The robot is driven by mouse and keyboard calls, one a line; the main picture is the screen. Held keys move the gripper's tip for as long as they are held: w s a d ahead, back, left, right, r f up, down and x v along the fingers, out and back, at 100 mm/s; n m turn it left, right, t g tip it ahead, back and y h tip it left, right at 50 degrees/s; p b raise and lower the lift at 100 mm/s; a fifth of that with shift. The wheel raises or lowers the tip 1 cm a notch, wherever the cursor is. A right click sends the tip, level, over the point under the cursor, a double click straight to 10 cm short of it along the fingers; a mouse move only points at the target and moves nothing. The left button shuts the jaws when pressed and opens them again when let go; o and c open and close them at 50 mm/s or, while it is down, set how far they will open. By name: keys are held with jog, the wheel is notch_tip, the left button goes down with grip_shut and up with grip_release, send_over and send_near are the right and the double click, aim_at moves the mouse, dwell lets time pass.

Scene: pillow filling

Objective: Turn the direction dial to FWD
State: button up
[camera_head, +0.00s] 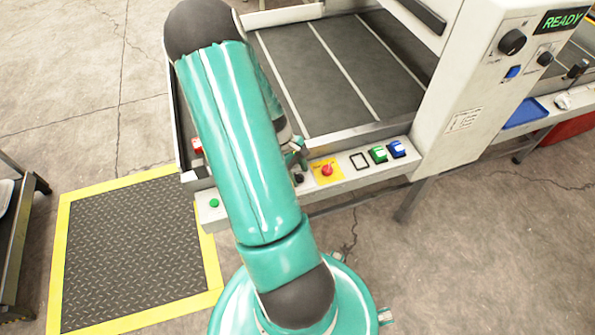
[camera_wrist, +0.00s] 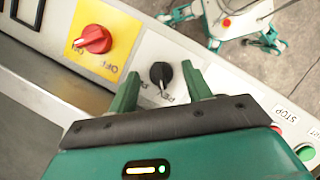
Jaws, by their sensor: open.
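The direction dial (camera_wrist: 162,76) is a small black knob on a pale plate in the wrist view, with small lettering beside it that I cannot read surely. Its grip ridge runs nearly up and down in the picture; which mark it points to is unclear. My gripper (camera_wrist: 160,70) is open, one green finger on each side of the dial. I cannot tell whether the fingers touch it. In the head view my gripper (camera_head: 296,150) is mostly hidden by my arm, and the dial (camera_head: 298,178) shows just below it on the front panel.
A red rotary switch (camera_wrist: 93,39) on a yellow plate sits beside the dial. Green (camera_head: 378,154) and blue (camera_head: 397,149) buttons lie farther right. A green button (camera_wrist: 305,151) and a STOP label (camera_wrist: 286,114) are at the panel's other end. The display (camera_head: 562,20) reads READY.

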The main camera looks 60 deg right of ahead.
jog(key=c, duration=1)
jog(key=shift+o, duration=0.2)
jog(key=shift+m, duration=0.3)
jog(key=m, duration=0.1)
jog(key=m+y, duration=0.1)
jog(key=m, duration=0.1)
jog(key=shift+s+d+y, duration=0.1)
jog(key=shift+d+y, duration=0.05)
jog(key=shift+y, duration=0.15)
jog(key=m+t+y, duration=0.1)
jog(key=m, duration=0.5)
jog(key=m+t+y, duration=0.1)
jog(key=m, duration=0.1)
jog(key=shift+s+d+m+t, duration=0.1)
jog(key=shift+m+t, duration=0.2)
jog(key=shift+s+m+t+y, duration=0.1)
jog(key=shift+m+t+y, duration=0.4)
jog(key=shift+m, duration=1.4)
